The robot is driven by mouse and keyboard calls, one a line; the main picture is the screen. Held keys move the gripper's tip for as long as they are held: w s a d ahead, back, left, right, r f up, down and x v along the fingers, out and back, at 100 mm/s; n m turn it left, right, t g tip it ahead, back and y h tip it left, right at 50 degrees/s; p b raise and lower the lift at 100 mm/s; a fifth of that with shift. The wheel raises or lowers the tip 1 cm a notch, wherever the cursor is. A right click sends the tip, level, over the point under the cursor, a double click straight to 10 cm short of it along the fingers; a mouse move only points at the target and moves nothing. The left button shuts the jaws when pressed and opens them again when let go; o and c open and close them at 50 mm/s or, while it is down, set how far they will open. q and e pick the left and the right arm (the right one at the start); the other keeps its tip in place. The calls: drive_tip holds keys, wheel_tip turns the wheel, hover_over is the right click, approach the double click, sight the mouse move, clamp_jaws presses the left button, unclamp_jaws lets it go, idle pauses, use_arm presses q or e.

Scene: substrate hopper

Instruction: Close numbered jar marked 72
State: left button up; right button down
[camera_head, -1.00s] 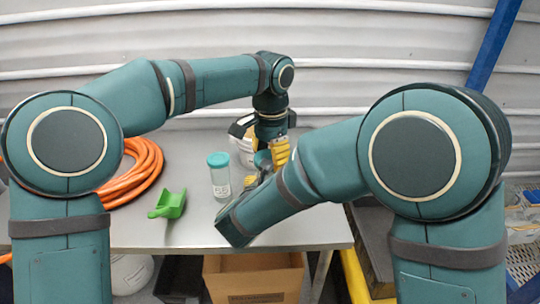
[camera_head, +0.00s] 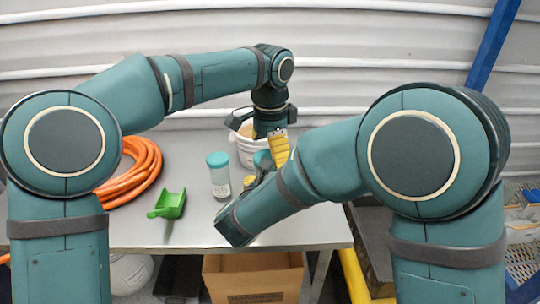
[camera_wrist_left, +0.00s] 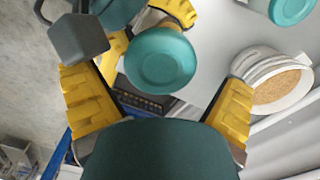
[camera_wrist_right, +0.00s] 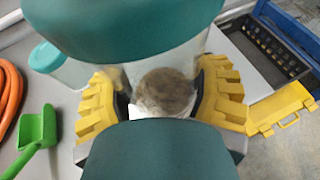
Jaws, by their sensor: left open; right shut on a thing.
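A clear jar with a round teal lid (camera_wrist_left: 160,60) stands between the fingers of my right gripper (camera_wrist_right: 165,100). That gripper is shut on the jar's side. The right wrist view shows brown contents (camera_wrist_right: 165,92) low in the jar, with the teal lid large and close at the top. My left gripper (camera_wrist_left: 158,105) is open above the jar, its yellow fingers spread on either side of the lid without touching it. In the head view the lid (camera_head: 263,160) shows just below my left gripper (camera_head: 268,145). The lid appears seated; its tightness and the jar's number cannot be told.
Another teal-lidded jar (camera_head: 219,175) stands left of the held one on the table (camera_head: 190,231). A green scoop (camera_head: 170,204) and a coiled orange hose (camera_head: 135,175) lie farther left. A white bucket (camera_head: 243,150) stands behind. A yellow case (camera_wrist_right: 280,108) is at the right.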

use_arm(q)
drive_tip(key=shift+r, duration=1.7)
